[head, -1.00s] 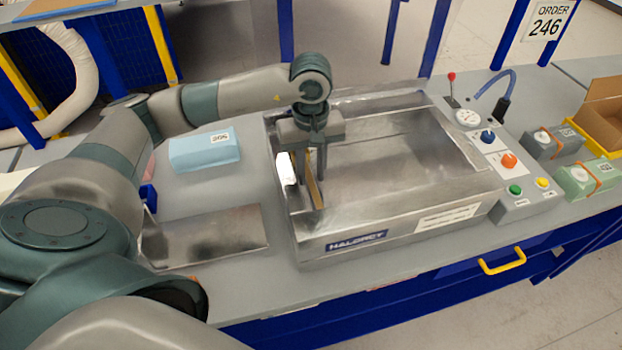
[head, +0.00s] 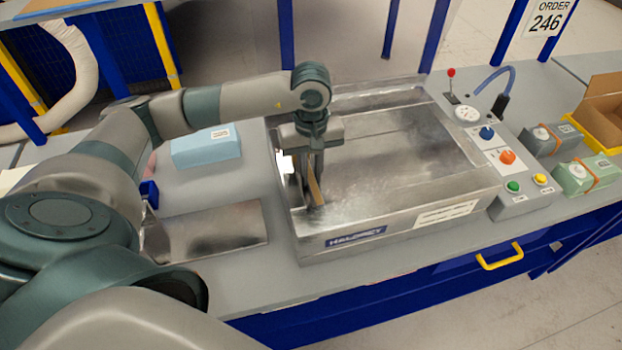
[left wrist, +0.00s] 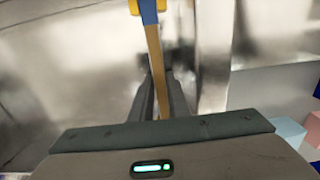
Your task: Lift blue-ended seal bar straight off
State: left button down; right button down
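The seal bar (head: 315,188) is a narrow tan strip inside the left end of the steel machine chamber (head: 410,150). In the left wrist view its tan length (left wrist: 155,55) runs between my fingers, and its blue end (left wrist: 149,12) shows at the top beside a yellow piece. My left gripper (head: 312,178) points down into the chamber with its fingers closed against both sides of the bar; the fingertips also show in the left wrist view (left wrist: 158,78). The bar's lower part is hidden by the fingers and chamber. My right gripper is out of view.
A control panel (head: 513,170) with coloured knobs and buttons adjoins the machine's right side. A light blue block (head: 206,150) and a steel plate (head: 210,232) lie to the left.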

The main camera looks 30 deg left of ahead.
aim_at(311, 177)
pick_arm(q)
jog(key=shift+w+r+b, duration=0.1)
jog(key=shift+r+b, duration=0.4)
jog(key=shift+r, duration=0.3)
notch_tip(311, 177, up, 8)
jog(key=b, duration=0.3)
jog(key=shift+r, duration=0.2)
